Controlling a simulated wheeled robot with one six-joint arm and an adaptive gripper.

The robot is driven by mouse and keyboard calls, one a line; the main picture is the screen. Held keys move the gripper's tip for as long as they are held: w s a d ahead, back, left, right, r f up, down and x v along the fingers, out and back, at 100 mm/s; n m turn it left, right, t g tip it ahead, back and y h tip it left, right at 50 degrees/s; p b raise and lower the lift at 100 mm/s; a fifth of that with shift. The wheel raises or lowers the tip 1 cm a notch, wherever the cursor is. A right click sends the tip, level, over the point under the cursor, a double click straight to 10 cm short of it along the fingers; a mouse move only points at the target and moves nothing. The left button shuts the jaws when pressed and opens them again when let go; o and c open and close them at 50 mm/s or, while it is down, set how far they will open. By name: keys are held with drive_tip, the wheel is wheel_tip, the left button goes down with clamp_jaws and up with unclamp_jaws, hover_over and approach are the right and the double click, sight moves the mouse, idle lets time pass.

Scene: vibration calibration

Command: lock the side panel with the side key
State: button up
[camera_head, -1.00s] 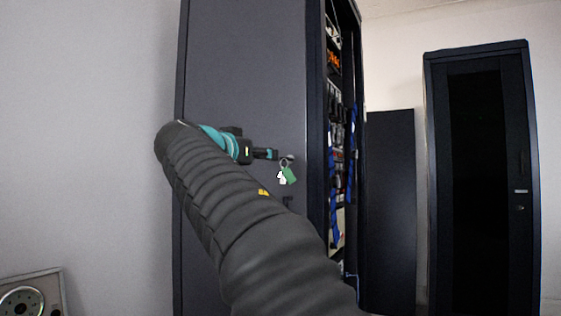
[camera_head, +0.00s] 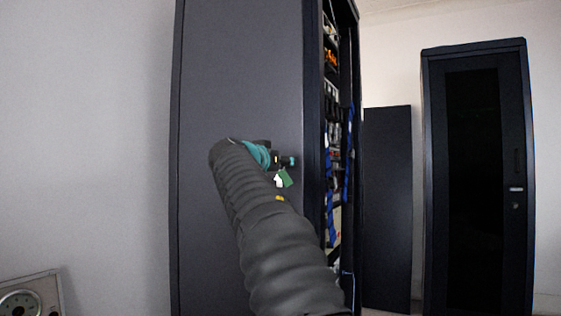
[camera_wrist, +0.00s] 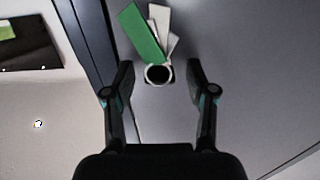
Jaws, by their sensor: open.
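The side panel (camera_head: 235,70) is the tall dark grey flat side of the cabinet in the head view. The side key (camera_wrist: 158,75) shows as a round dark-centred piece at the panel, with a green tag (camera_wrist: 140,32) and pale pieces hanging by it. The green tag also shows in the head view (camera_head: 285,178). My gripper (camera_wrist: 160,64) is open, with its two fingers on either side of the key in the wrist view. Whether they touch it I cannot tell. In the head view my gripper (camera_head: 289,161) is at the key. The lock itself is hidden.
The cabinet's open front (camera_head: 333,130) to the right shows cables and equipment. A dark panel (camera_head: 387,200) and another dark cabinet (camera_head: 480,180) stand farther right. A box with a dial (camera_head: 28,298) is at lower left. The wall at left is bare.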

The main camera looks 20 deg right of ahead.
clamp_jaws()
drive_tip(key=shift+n, duration=0.3)
drive_tip(key=n+p, duration=0.1)
drive_tip(key=n, duration=0.3)
drive_tip(key=n+p, duration=0.1)
drive_tip(key=n, duration=0.3)
drive_tip(key=shift+r, duration=0.1)
drive_tip(key=n+p, duration=0.2)
drive_tip(key=n, duration=0.3)
drive_tip(key=shift+n+p, duration=0.9)
drive_tip(key=shift+n, duration=1.1)
